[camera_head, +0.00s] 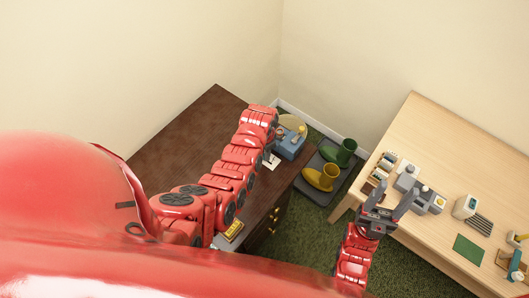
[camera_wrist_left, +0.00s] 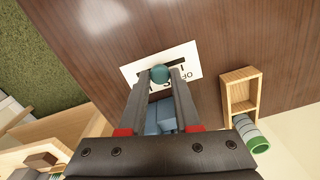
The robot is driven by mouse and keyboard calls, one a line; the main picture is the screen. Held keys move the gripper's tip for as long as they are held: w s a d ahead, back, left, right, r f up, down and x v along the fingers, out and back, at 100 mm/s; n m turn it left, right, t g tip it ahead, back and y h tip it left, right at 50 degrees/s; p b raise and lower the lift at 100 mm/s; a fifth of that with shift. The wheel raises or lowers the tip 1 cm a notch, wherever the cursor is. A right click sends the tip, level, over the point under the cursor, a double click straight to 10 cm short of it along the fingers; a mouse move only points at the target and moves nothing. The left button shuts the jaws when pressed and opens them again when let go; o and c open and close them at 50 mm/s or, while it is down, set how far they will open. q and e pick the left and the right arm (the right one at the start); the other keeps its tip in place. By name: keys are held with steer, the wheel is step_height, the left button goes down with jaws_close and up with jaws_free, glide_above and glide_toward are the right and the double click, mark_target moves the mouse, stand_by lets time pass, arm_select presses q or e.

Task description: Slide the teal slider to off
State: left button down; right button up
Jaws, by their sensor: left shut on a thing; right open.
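The teal slider's round knob (camera_wrist_left: 160,74) shows in the left wrist view between the fingertips of my left gripper (camera_wrist_left: 161,78), which is shut on it. The knob stands over a white plate (camera_wrist_left: 190,57) with dark lettering that is partly hidden by the fingers. In the head view, a bit of white plate (camera_head: 271,161) shows beside my left arm, and the arm hides the left gripper and the knob. My right gripper (camera_head: 398,186) is open and empty, over the near edge of the light table.
The light table (camera_head: 440,130) holds several small objects. A wooden tray (camera_wrist_left: 240,92) shows near the plate.

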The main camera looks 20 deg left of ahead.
stand_by(0.4)
arm_select(q)
steer(key=a+b, duration=0.1)
steer(key=w+a+b, duration=0.1)
steer(key=a, duration=0.1)
steer(key=shift+w+a+f, duration=0.1)
steer(key=shift+f, duration=0.05)
steer(key=shift+r, duration=0.2)
steer(key=c, duration=0.9)
jaws_free()
steer(key=shift+a, duration=0.1)
steer(key=shift+o, duration=1.4)
steer(key=shift+r, duration=0.1)
